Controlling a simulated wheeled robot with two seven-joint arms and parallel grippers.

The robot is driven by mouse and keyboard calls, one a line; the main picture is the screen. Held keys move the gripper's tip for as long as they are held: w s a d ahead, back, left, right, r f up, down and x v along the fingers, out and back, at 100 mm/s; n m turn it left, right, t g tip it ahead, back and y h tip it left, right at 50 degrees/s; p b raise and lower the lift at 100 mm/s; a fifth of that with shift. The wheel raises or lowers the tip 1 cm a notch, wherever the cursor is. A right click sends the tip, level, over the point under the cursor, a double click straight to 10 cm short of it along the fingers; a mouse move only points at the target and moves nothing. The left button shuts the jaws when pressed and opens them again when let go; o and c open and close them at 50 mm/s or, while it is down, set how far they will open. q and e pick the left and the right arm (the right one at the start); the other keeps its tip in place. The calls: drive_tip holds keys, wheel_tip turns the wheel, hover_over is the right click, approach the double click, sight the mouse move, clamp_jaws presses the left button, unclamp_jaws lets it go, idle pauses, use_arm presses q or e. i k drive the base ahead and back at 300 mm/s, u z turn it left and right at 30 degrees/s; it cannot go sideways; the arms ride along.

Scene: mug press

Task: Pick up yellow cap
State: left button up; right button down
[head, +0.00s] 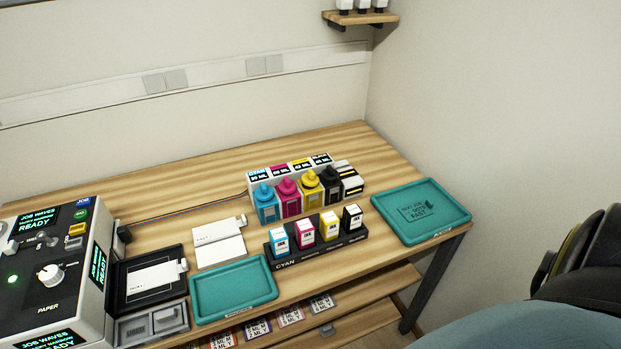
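The yellow cap (310,176) tops the yellow ink bottle (313,196), third from the left in a row on the wooden table. A cyan bottle (267,206) and a magenta bottle (288,198) stand to its left, and a black bottle (332,186) to its right. The cap looks seated on its bottle. Neither of my grippers is in view.
A black rack (353,236) holding small ink cartridges stands in front of the bottles. Teal trays lie at right (464,217) and front (272,290). A control machine (60,270) stands at left. A wall closes the right side.

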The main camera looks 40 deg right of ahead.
sight(309, 180)
drive_tip(key=z, duration=1.25)
